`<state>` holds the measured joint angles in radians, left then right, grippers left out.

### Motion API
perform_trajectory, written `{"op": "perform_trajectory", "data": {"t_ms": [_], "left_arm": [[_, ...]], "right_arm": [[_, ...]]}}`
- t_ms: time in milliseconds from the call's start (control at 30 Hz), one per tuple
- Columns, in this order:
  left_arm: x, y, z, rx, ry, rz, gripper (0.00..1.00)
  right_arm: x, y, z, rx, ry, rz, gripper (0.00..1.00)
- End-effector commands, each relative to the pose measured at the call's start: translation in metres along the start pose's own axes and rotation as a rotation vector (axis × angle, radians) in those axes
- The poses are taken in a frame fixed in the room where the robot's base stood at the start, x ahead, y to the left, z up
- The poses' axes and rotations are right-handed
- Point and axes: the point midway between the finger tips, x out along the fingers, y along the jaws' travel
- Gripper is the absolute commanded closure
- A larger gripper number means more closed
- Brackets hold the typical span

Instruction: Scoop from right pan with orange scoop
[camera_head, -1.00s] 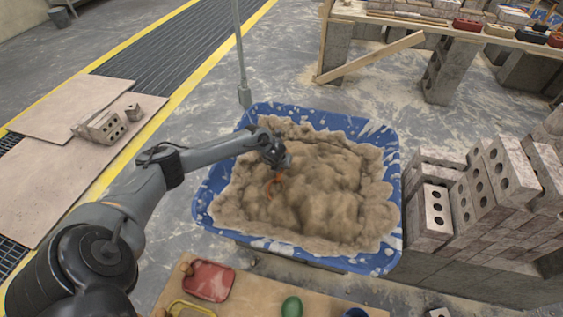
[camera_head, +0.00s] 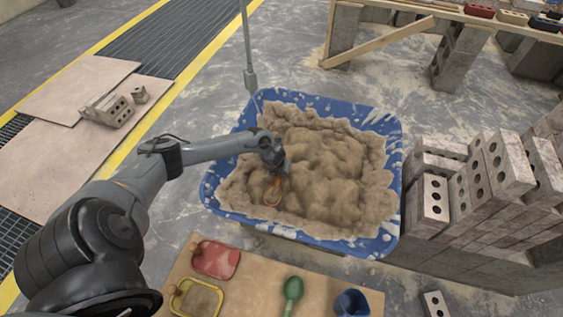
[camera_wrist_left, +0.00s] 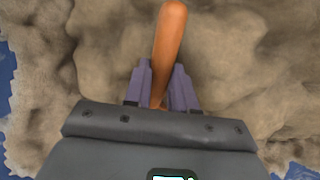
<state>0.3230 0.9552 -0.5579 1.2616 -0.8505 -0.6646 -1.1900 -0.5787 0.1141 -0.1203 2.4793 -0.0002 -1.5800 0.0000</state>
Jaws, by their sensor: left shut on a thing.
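A blue tub (camera_head: 391,215) full of heaped sandy mortar (camera_head: 325,160) stands in the middle of the head view. My left gripper (camera_head: 276,172) is over the left part of the mortar, shut on the orange scoop (camera_head: 272,196). The scoop hangs below the jaws, close to or touching the mortar; I cannot tell which. In the left wrist view the scoop's orange handle (camera_wrist_left: 168,45) rises between the two purple fingers (camera_wrist_left: 160,88), with mortar behind it. The far end of the scoop is hidden there. My right gripper is not in view.
A board in front of the tub carries a red pan (camera_head: 216,260), a yellow-rimmed pan (camera_head: 196,299), a green scoop (camera_head: 292,290) and a blue cup (camera_head: 352,303). Stacked bricks (camera_head: 436,200) stand close to the tub's right. A metal pole (camera_head: 248,50) rises behind the tub.

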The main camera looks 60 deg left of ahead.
Motion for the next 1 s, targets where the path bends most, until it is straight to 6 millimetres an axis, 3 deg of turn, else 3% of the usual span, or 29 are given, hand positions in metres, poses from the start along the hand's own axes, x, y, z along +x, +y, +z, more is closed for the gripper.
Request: {"op": "perform_trajectory", "data": {"t_ms": [33, 167, 433, 500, 1000], "left_arm": [[-0.009, -0.002, 0.007, -0.007, 0.032, -0.004, 1.0], [-0.013, -0.003, 0.007, -0.008, 0.146, -0.006, 1.0], [-0.019, -0.003, 0.005, -0.009, 0.371, -0.008, 1.0], [-0.034, -0.002, 0.009, -0.005, 0.377, -0.006, 1.0], [-0.077, -0.001, 0.032, -0.006, 0.406, -0.005, 1.0]], "right_arm": [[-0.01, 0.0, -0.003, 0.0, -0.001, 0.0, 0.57], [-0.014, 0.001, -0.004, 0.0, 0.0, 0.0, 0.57], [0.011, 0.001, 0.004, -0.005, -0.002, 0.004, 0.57], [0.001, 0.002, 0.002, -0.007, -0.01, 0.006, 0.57], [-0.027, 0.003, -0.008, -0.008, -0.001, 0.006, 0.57]]}}
